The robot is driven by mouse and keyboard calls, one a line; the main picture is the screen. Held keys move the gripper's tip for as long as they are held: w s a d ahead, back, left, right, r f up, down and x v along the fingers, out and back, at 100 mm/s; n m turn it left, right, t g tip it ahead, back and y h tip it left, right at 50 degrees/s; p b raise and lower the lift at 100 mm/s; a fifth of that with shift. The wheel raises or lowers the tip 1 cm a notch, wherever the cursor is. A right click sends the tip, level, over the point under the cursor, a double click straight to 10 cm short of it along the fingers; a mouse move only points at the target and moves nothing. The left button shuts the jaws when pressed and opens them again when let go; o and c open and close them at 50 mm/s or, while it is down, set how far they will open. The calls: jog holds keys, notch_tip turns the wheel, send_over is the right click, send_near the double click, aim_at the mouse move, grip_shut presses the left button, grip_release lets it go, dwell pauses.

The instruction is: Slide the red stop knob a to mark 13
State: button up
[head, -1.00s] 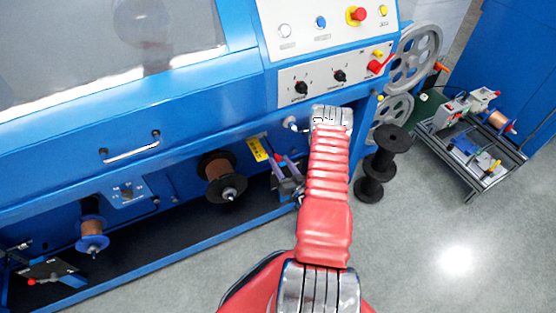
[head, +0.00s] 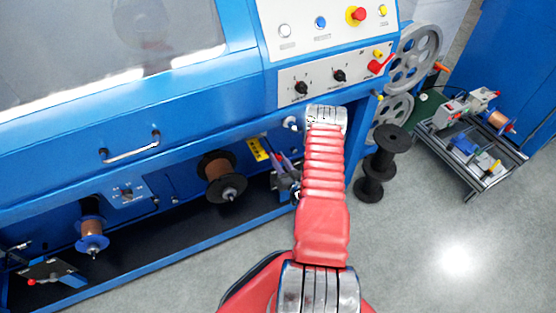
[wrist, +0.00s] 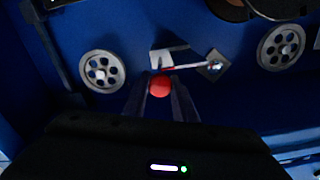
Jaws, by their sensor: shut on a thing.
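The red stop knob (wrist: 160,86) shows as a round red ball in the middle of the wrist view. My gripper (wrist: 161,90) is shut on it, with one dark finger on each side. A thin rod arm with a bright end (wrist: 215,66) lies just behind and right of the knob. A pale bracket (wrist: 169,57) is above the knob. No mark numbers are readable in the wrist view. In the head view a yellow scale strip (head: 258,149) is on the blue machine, left of my arm. The knob cannot be made out there.
Grey pulleys sit on the blue panel at left (wrist: 102,71) and right (wrist: 281,47) of the wrist view. In the head view, a copper spool (head: 217,176) hangs left of my arm. Black stacked reels (head: 382,163) and a cart (head: 474,145) stand to the right.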

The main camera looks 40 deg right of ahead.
aim_at(273, 150)
grip_shut()
jog(key=shift+x, duration=2.5)
jog(key=o, duration=0.8)
grip_release()
jog(key=shift+s, duration=0.1)
jog(key=v, duration=1.3)
jog(key=shift+s+a, duration=0.1)
jog(key=shift+s, duration=0.2)
